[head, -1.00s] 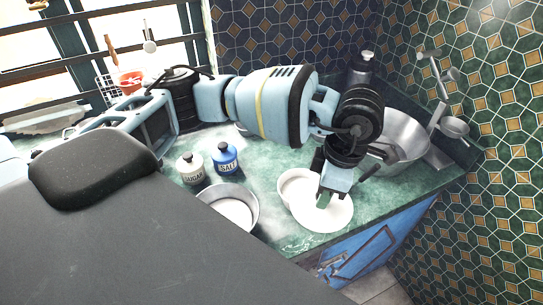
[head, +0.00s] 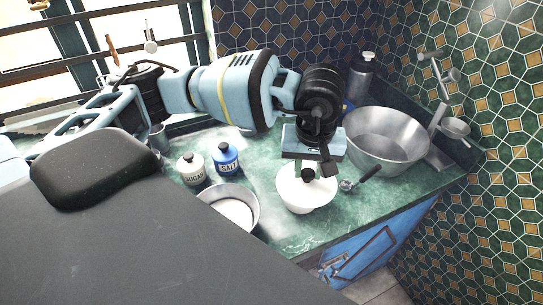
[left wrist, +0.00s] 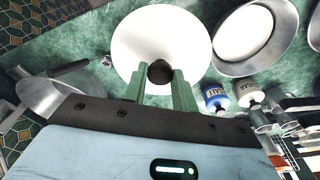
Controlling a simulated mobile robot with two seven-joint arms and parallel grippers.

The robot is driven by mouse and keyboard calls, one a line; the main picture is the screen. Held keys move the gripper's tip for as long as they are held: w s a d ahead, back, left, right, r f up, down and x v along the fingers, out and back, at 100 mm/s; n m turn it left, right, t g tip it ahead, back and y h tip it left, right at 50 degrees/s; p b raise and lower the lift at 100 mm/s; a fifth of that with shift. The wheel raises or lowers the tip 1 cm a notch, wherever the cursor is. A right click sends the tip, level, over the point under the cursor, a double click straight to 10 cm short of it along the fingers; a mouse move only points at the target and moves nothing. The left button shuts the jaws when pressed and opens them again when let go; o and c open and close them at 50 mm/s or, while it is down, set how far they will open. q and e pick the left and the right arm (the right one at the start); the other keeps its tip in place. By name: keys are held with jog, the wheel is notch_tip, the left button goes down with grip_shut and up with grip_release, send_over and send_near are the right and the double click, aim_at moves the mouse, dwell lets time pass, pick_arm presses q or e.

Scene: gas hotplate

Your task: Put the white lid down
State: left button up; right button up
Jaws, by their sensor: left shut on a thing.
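My left gripper (head: 318,172) points down from above and is shut on the lid's dark knob. The left wrist view shows the lid (left wrist: 160,30) face on, with its knob (left wrist: 160,73) between the green fingers (left wrist: 160,88). My right gripper is not in view.
A steel pan with white inside (head: 236,212), a sugar jar (head: 191,170) and a blue salt jar (head: 226,159) stand left of the bowl. A dark-handled utensil (head: 369,173) lies to its right, before a large steel basin (head: 388,140). The front counter (head: 300,238) is clear.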

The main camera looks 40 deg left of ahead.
pick_arm(q)
jog(key=m, duration=0.2)
jog(key=a+m, duration=0.1)
jog(key=m, duration=0.1)
jog(key=a+m, duration=0.1)
jog(key=m, duration=0.1)
jog(key=shift+w+r+h, duration=0.3)
jog(key=shift+r, duration=0.05)
jog(key=shift+a, duration=0.1)
